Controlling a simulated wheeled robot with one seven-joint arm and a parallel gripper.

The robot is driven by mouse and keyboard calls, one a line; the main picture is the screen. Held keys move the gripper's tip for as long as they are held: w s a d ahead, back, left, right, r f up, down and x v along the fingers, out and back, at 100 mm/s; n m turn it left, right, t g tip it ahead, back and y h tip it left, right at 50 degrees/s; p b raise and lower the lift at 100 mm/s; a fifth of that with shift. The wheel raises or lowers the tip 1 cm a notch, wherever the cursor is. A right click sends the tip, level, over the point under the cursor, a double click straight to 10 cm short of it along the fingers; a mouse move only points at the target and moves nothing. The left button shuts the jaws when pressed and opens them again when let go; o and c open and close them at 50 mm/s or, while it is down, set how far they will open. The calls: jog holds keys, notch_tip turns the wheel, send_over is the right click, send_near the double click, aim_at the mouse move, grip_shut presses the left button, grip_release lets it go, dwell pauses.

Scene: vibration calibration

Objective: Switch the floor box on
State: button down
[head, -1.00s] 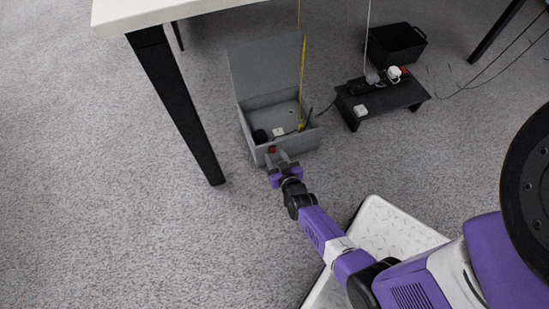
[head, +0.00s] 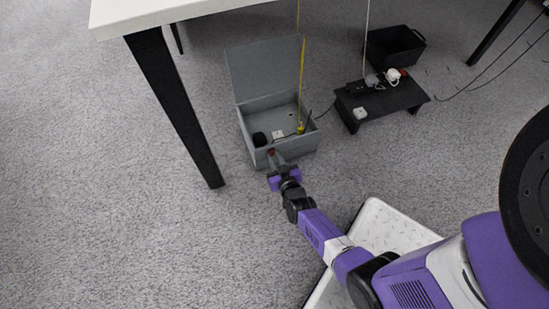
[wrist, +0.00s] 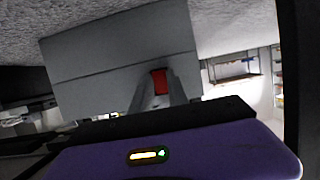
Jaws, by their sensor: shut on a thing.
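The grey floor box (head: 295,148) stands on the carpet with its lid (head: 264,68) raised. A small red switch (head: 271,152) sits at its front side and is partly hidden by my fingers. In the wrist view the red switch (wrist: 160,81) shows between my two fingers, in front of the grey box (wrist: 115,60). My gripper (head: 276,161) is at the front of the box, with its fingertips at the switch. It is shut on the red switch. In the wrist view the fingertips (wrist: 161,92) stand on either side of the red part.
Inside the box are a dark round thing (head: 259,138), a white socket (head: 278,134) and a yellow cord (head: 302,85). A table leg (head: 175,110) stands left of the box. A low black stand (head: 385,104) and a black crate (head: 394,46) are right. Carpet at left is clear.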

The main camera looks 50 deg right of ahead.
jog(key=shift+w+a+f+t, duration=0.1)
jog(key=shift+a+f+t, duration=0.1)
jog(key=shift+f+t, duration=0.35)
jog(key=shift+r+t+h, duration=0.1)
jog(key=shift+t+h, duration=0.15)
jog(key=shift+h, duration=0.15)
jog(key=c, duration=1.3)
grip_release()
jog(key=shift+d+r, duration=0.1)
jog(key=shift+s, duration=0.2)
